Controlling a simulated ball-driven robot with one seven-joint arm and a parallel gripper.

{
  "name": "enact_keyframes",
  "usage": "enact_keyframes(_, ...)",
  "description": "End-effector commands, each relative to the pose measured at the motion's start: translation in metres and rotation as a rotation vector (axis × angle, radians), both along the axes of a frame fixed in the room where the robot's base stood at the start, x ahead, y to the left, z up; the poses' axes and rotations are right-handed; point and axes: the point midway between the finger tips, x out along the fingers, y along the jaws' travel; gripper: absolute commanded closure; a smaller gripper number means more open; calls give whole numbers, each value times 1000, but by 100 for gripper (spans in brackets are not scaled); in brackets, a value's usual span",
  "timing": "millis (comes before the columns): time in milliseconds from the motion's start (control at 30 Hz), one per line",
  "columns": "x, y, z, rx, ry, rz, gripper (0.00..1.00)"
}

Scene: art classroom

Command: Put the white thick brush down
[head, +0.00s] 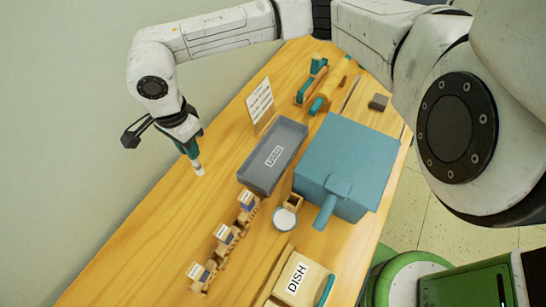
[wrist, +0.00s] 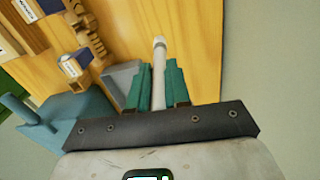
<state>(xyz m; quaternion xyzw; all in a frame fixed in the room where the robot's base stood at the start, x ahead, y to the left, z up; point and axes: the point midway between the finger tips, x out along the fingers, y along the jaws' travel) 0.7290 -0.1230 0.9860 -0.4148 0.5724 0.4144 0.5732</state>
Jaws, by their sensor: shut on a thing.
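The white thick brush shows in the wrist view (wrist: 159,62) as a pale shaft between two green fingers, pointing away from my gripper (wrist: 157,88). In the head view my gripper (head: 192,152) is over the far left part of the wooden table, pointing down. The white end of the brush (head: 199,171) sticks out below the green fingers. My gripper is shut on the brush. The brush's end is at or just above the table top; I cannot tell whether it touches. Its upper part is hidden in my gripper.
A grey labelled tray (head: 290,137) lies right of my gripper, with a sign (head: 260,101) behind it. A blue box with a handle (head: 352,155), a round white-topped cup (head: 285,219), small labelled holders (head: 225,235) and a DISH box (head: 297,279) stand nearby. The table's left part (head: 150,225) is bare.

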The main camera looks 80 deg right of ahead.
Motion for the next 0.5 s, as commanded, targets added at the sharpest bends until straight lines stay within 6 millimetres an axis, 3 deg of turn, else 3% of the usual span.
enact_keyframes(500,-86,-97,11,7,0,-1423,100)
